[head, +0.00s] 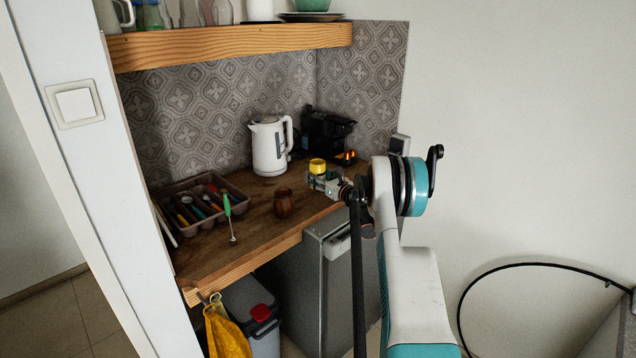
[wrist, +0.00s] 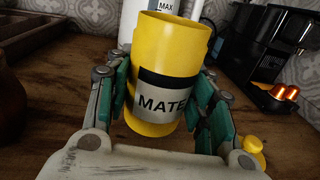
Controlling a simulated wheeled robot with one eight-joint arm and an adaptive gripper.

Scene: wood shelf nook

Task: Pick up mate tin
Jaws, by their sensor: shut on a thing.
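The mate tin (wrist: 165,75) is a yellow cylinder with a grey label reading "MATE" under a black band. In the wrist view it stands between my two fingers, upright with a slight tilt. My gripper (wrist: 165,112) is shut on it, with the green finger pads against its left and right sides. In the head view the tin (head: 317,166) shows as a small yellow shape at the end of my gripper (head: 318,178), over the right part of the counter. I cannot tell from these frames whether its base touches the wood.
The white kettle (head: 269,147) stands behind the tin, and the black coffee machine (head: 326,132) is behind and right. A brown cup (head: 284,203) and a cutlery tray (head: 201,204) are to the left on the counter (head: 232,258). A small yellow object (wrist: 250,144) lies right of my gripper.

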